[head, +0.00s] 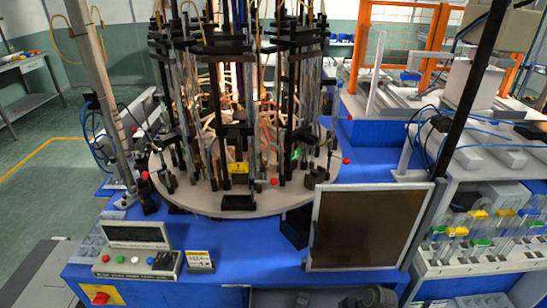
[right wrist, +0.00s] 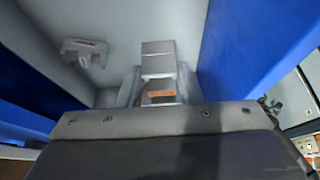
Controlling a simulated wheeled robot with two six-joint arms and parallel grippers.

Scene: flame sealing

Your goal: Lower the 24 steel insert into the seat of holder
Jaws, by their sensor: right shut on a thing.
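My right gripper (right wrist: 158,58) is at the centre of the right wrist view, above its dark grey body. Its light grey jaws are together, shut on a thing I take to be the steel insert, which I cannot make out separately. A small orange strip shows just below the jaws. No number 24 can be read. A grey bracket (right wrist: 85,50) on the pale surface is left of the jaws, apart from them; I cannot tell if it is the holder. No seat can be made out. My left gripper does not show clearly in the head view.
Blue walls (right wrist: 235,50) flank the jaws in the wrist view. In the head view, a round machine table (head: 215,200) carries burners and rods. A dark framed panel (head: 365,228) and a control box (head: 135,248) stand on the blue front. An orange frame (head: 400,12) is behind.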

